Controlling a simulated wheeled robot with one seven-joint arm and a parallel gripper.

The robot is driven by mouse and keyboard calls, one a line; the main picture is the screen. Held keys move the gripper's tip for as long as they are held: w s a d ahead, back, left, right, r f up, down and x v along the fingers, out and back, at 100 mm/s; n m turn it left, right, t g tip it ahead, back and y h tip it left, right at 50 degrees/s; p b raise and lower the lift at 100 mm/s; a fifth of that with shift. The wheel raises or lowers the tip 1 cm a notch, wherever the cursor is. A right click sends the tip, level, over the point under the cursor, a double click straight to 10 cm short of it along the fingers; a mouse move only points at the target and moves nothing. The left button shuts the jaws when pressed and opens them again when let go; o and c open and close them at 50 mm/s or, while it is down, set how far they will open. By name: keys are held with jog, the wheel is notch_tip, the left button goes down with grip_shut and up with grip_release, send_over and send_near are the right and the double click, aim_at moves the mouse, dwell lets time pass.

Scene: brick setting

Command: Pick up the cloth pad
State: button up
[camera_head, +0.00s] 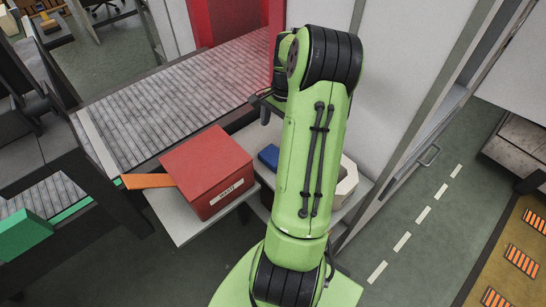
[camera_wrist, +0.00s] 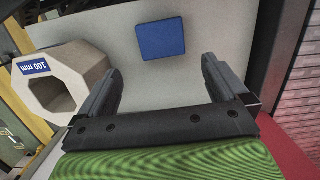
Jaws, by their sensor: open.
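The cloth pad looks to be the flat blue square (camera_wrist: 161,39) lying on a pale grey surface (camera_wrist: 205,22) in the wrist view. It also shows in the head view (camera_head: 268,157), partly hidden behind my green arm. My gripper (camera_wrist: 160,80) is open and empty, its two dark fingers apart. In the wrist view the pad lies beyond the fingertips, between their lines, with bare surface between. In the head view the fingers are mostly hidden by my arm.
A beige hollow block (camera_wrist: 62,82) labelled "100 mm" stands left of the gripper in the wrist view. A red box (camera_head: 207,171) with a label stands left of the pad in the head view, beside an orange piece (camera_head: 148,181). A roller conveyor (camera_head: 180,90) runs behind.

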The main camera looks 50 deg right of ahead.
aim_at(274, 155)
jog(key=f+b, duration=0.1)
jog(key=f, duration=0.2)
jog(key=a+f, duration=0.1)
jog(key=f, duration=0.3)
jog(key=f+b, duration=0.1)
jog(key=f, duration=0.2)
jog(key=shift+w+a+f+b, duration=0.2)
jog(key=shift+f+b, duration=0.1)
jog(key=shift+f, duration=0.1)
jog(key=shift+r, duration=0.1)
jog(key=shift+c, duration=0.2)
jog(key=c, duration=0.7)
